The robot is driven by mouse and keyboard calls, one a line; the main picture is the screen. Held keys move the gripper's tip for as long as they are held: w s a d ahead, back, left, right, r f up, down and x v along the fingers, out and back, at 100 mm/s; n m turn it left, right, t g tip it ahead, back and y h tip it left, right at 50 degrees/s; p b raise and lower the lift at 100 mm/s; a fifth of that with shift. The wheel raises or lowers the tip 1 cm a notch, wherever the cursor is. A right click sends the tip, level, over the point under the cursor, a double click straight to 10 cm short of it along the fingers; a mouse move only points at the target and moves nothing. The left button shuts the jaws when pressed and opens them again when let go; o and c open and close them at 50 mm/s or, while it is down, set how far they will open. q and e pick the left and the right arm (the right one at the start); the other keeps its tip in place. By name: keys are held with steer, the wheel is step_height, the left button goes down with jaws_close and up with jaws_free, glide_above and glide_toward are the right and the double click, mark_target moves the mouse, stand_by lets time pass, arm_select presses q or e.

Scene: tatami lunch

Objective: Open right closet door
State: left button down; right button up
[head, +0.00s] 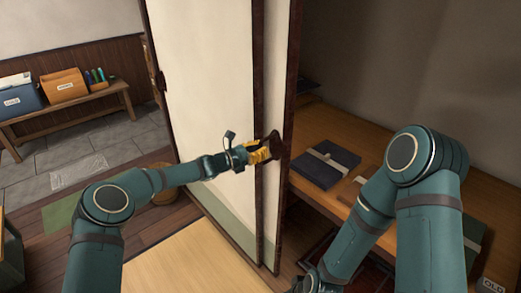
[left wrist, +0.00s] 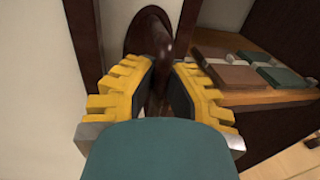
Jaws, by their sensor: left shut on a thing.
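The right closet door (head: 274,60) is a pale panel with a dark wood frame, seen at a steep angle in the head view. Its dark brown handle (head: 276,144) sits on the panel; the handle also shows large in the left wrist view (left wrist: 150,32). My left gripper (head: 264,151), with yellow fingers, is shut on the handle; in the left wrist view its fingers (left wrist: 161,88) stand on both sides of the handle's grip. The closet stands open to the right of this door. My right arm reaches down at the right, its gripper out of the picture.
Another pale door panel (head: 205,90) stands just left. Inside the closet, a wooden shelf (head: 330,122) bears a dark flat box (head: 325,163) with a pale band. A bench (head: 70,108) with a blue bin (head: 18,97) and an orange bin (head: 64,87) stands far left.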

arm_select(q)
steer(key=shift+f, duration=0.1)
steer(key=c, duration=1)
jaws_free()
steer(key=v, duration=1.2)
steer(key=shift+s, duration=0.1)
